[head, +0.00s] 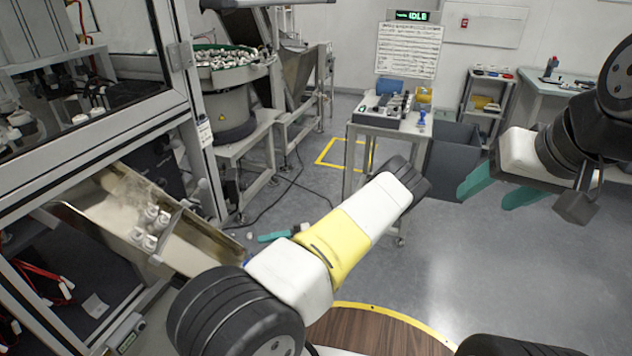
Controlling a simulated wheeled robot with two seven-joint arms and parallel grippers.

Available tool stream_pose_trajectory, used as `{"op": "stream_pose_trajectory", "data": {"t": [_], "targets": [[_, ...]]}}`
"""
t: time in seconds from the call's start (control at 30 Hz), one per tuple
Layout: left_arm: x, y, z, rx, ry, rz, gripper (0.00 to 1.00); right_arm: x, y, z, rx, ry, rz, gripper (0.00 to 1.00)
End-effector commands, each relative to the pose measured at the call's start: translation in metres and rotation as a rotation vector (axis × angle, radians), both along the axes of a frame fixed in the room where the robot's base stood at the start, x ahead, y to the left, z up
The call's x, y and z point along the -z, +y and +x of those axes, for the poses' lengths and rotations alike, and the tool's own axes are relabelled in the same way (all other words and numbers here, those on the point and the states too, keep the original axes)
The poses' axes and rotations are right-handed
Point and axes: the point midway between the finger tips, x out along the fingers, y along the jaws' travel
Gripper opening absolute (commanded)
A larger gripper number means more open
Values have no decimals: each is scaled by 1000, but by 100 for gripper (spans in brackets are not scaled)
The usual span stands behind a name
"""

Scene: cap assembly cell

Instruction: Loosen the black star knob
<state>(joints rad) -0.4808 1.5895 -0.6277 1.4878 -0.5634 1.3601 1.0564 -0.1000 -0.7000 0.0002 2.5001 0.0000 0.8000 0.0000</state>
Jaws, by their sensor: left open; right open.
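I cannot make out a black star knob anywhere in the head view. My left gripper (275,237) is mostly hidden behind my own white and yellow arm. One teal finger shows beside the lower end of the metal chute (228,254), with nothing visible held. My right gripper (484,201) is at the right, over open grey floor. Its two teal fingers are apart and empty, pointing left and down.
The chute at the left carries several white caps (150,216) and leaves a framed machine (190,110). A bowl feeder (232,103) stands behind. A small cart (385,130) holds tools beside a grey bin (452,160). Floor at the right is clear. A display (411,16) reads IDLE.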

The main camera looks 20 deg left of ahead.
Motion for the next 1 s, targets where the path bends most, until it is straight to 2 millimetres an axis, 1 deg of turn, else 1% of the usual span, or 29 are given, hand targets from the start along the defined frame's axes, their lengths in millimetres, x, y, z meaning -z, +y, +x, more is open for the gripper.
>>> {"op": "stream_pose_trajectory", "data": {"t": [0.03,0.5,1.0], "targets": [[-6,-2,0,-21,-11,-35,57,0,0,0,0,0,0,57],[-53,-27,-2,-152,-70,-367,57,0,0,0,0,0,0,57],[-111,-59,-6,-193,-161,-719,57,0,0,0,0,0,0,57]]}}
